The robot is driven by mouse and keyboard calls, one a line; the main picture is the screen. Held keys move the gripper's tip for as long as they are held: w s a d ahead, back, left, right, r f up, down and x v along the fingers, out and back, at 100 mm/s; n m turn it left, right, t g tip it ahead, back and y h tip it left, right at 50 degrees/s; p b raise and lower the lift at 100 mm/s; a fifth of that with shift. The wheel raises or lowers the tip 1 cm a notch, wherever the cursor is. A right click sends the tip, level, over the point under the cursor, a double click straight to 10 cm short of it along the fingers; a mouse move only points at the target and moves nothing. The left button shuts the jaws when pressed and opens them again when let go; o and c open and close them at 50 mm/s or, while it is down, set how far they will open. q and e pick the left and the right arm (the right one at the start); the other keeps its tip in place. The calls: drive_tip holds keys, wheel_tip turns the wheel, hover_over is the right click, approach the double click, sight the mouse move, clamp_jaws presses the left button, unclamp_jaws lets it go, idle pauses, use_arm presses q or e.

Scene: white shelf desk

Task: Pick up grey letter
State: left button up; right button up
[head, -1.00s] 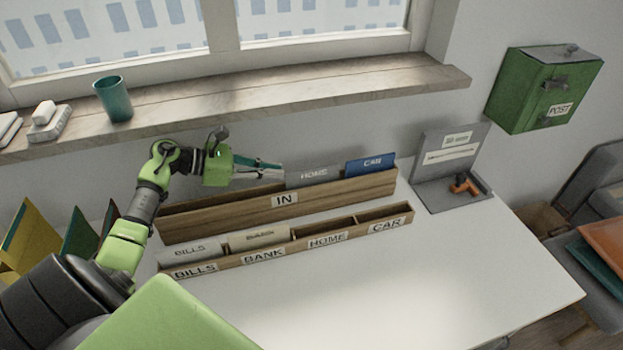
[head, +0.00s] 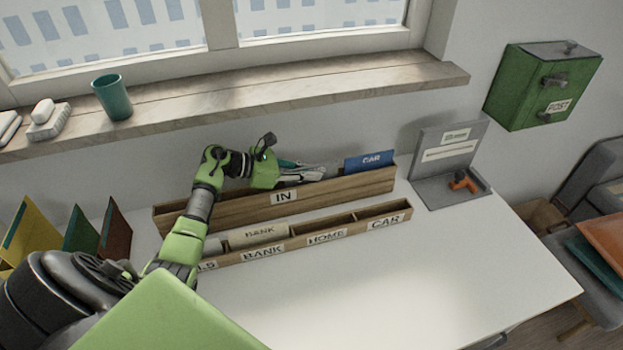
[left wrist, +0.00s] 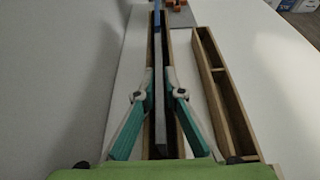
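The grey letter (left wrist: 160,100) stands on edge in the wooden IN box (head: 232,208). In the left wrist view it shows edge-on between the two teal-backed fingers. In the head view the left gripper (head: 306,172) is over the IN box and covers most of the letter. The blue CAR letter (head: 369,161) stands further right in the same box. My right gripper is not in view.
In front is a lower sorting box (head: 355,229) with BANK, HOME and CAR labels; a BANK letter (head: 258,235) stands in it. A grey stand (head: 447,165) with an orange item is at right. The window sill (head: 250,105) overhangs behind. The desk front (head: 400,290) is clear.

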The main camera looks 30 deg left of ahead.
use_arm(q)
clamp_jaws()
drive_tip(key=shift+s, duration=0.15)
